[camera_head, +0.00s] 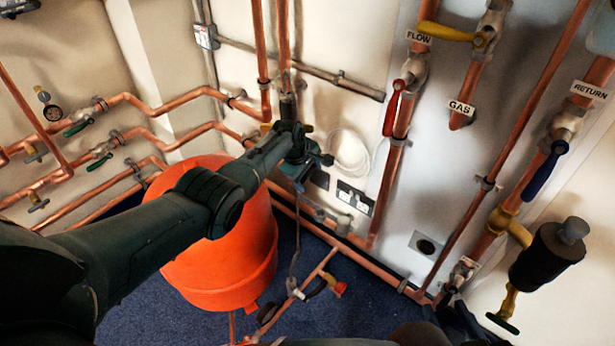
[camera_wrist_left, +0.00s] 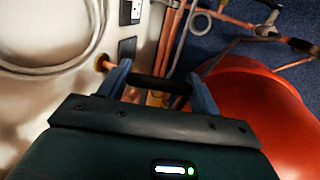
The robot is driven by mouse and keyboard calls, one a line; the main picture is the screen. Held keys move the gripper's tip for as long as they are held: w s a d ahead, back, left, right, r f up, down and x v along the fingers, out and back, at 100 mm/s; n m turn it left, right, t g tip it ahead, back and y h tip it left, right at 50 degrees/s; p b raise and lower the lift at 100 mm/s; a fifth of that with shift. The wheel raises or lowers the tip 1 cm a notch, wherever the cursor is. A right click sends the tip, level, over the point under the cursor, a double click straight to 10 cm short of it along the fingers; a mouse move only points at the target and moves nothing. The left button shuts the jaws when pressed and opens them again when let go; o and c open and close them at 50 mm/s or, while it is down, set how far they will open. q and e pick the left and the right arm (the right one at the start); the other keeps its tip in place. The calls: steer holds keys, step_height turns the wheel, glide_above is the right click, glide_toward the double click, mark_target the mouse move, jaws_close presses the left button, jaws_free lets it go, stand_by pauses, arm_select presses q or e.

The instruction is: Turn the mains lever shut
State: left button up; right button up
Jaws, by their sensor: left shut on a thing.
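My left gripper (camera_head: 306,172) is at the wall behind the orange tank, among the copper pipes. In the left wrist view its two blue-grey fingers (camera_wrist_left: 158,80) stand on either side of a dark bar-like lever (camera_wrist_left: 155,86) and are shut on it. Brass and copper fittings show just behind the bar. No label on this lever is visible, and in the head view my arm and gripper mostly hide it. A dark shape at the bottom right of the head view seems to be my right gripper (camera_head: 458,318); its fingers are too unclear to read.
The orange tank (camera_head: 225,265) stands close below my left arm. Red (camera_head: 392,108), yellow (camera_head: 446,32) and blue (camera_head: 545,170) levers are on the labelled wall pipes. Green-handled valves (camera_head: 78,128) are at left. A white cable coil (camera_head: 348,153) and sockets (camera_head: 355,198) are beside my left gripper.

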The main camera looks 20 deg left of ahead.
stand_by(0.4)
arm_select(q)
steer(key=o, duration=1)
steer(key=shift+r, duration=0.1)
arm_select(e)
steer(key=shift+r, duration=0.1)
arm_select(q)
steer(key=shift+r+p, duration=0.2)
steer(key=shift+p, duration=0.2)
steer(key=p+v, duration=0.7)
steer(key=v, duration=0.1)
steer(key=shift+r+p, duration=0.1)
steer(key=shift+p, duration=0.25)
steer(key=shift+p+v, duration=0.95)
steer(key=shift+v, duration=1.25)
arm_select(e)
step_height(320, 180, up, 7)
steer(key=s+d+m+h, duration=0.1)
steer(key=d+m, duration=0.1)
steer(key=m, duration=0.1)
steer(key=shift+s, duration=0.3)
arm_select(q)
steer(key=shift+a, duration=0.1)
arm_select(e)
steer(key=shift+d, duration=0.1)
